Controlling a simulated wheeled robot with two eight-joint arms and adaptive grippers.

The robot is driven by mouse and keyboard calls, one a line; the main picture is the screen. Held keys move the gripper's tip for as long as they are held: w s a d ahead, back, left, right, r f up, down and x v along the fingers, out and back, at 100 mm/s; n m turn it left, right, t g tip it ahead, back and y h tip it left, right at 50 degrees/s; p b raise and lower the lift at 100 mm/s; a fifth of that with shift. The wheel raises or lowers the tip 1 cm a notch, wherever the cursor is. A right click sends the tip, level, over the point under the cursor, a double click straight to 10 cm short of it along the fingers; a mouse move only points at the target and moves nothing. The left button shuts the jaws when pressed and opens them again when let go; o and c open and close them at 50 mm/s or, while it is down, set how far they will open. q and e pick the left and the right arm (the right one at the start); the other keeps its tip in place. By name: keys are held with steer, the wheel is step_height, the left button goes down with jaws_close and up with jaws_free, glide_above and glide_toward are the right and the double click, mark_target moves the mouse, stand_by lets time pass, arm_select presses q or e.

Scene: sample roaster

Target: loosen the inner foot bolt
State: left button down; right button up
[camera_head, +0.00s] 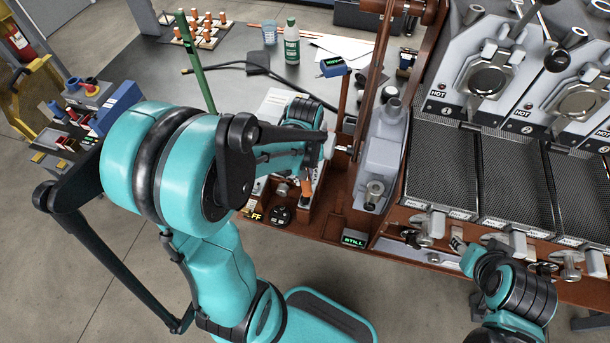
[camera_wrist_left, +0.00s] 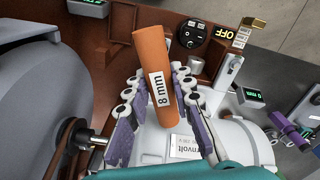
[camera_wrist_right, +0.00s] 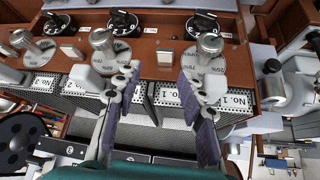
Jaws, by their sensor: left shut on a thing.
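My left gripper (camera_wrist_left: 157,80) is shut on an orange-handled tool (camera_wrist_left: 152,50) marked "8 mm". The handle stands between the fingers, slightly tilted in the left wrist view, above a light grey motor-like housing (camera_wrist_left: 235,145). In the head view the orange handle (camera_head: 307,188) shows small, below the left wrist at the roaster's left side. The tool's tip is hidden, and I cannot make out the inner foot bolt. My right gripper (camera_wrist_right: 159,82) is open and empty, in front of the roaster's panel with its knobs.
A switch box with a black knob (camera_head: 280,214) and a small display reading "STILL" (camera_head: 353,240) lie close to the left gripper. Perforated trays (camera_head: 430,170) fill the right.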

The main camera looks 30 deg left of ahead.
arm_select(q)
steer(key=n, duration=0.8)
steer(key=shift+n, duration=0.4)
steer(key=n, duration=0.9)
steer(key=shift+m, duration=0.5)
steer(key=shift+r, duration=0.1)
steer(key=shift+r+p, duration=1.3)
steer(key=shift+r, duration=0.3)
